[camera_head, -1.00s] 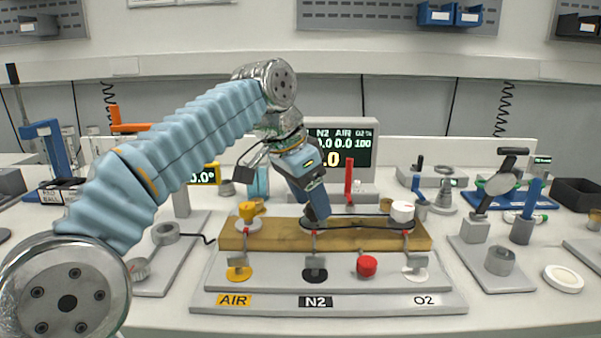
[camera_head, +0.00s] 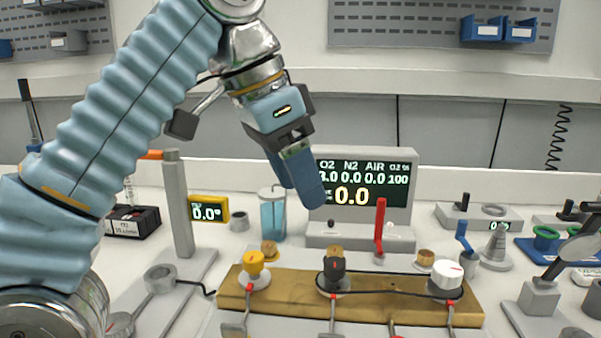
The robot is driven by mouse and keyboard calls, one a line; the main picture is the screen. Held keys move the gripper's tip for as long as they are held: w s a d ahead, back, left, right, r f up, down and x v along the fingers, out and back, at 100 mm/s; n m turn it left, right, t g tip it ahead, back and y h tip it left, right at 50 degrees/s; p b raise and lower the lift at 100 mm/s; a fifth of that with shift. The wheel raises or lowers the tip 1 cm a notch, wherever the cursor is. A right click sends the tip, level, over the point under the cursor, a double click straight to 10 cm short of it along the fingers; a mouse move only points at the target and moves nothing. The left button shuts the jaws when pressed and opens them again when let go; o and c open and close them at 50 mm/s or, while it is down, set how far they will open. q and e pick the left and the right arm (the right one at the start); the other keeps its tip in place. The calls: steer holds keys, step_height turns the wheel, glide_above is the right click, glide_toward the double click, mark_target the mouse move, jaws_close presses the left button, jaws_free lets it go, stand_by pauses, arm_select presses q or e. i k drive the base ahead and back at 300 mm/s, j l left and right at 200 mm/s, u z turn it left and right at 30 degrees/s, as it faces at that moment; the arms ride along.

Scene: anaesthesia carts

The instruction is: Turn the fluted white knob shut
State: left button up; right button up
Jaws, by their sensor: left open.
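A thin dark belt runs between the black and white knobs. My left gripper (camera_head: 303,186) is open and empty, pointing down. It appears above the block, up and left of the white knob and apart from all knobs. My right gripper is out of view.
A display (camera_head: 362,190) reading O2, N2 and AIR stands behind the block. A red lever (camera_head: 380,225) rises upright between the black and white knobs. A clear jar (camera_head: 272,214) stands behind the yellow knob. A grey post (camera_head: 177,205) stands left.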

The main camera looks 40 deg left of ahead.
mark_target(448, 275)
steer(key=k, duration=1.5)
